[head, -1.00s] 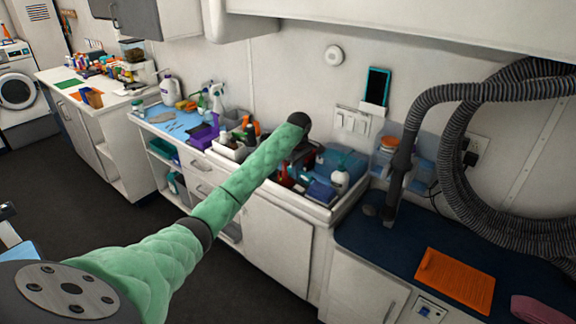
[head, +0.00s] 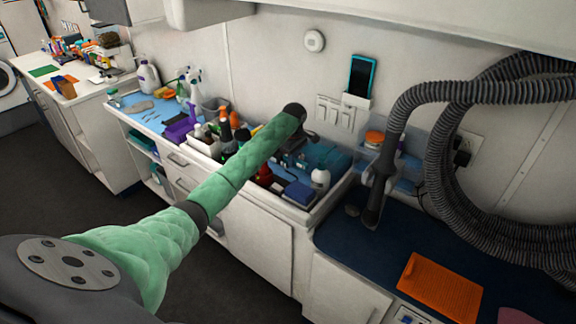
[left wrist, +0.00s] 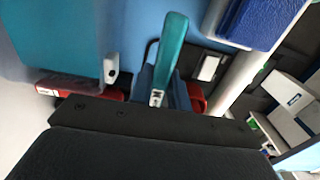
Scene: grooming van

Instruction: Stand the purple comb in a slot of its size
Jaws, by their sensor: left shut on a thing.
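My left arm reaches over the sink (head: 322,213), and the left gripper (head: 309,134) is at its far end, small and partly hidden by the wrist. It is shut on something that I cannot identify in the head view. In the left wrist view, a teal bar with a pale rivet (left wrist: 171,50) stands out just beyond the dark gripper body; I cannot tell whether it is held. I cannot make out a purple comb or a slot for it. A purple object (head: 181,131) lies at the edge of the blue mat (head: 150,113). My right gripper is out of view.
Bottles and other grooming items crowd the sink and the white bin (head: 203,143) beside it. A dark blue block (head: 299,193) is near the sink's front rim. Hoses (head: 440,110) hang at right. An orange mat (head: 440,287) lies on the dark blue counter (head: 345,240).

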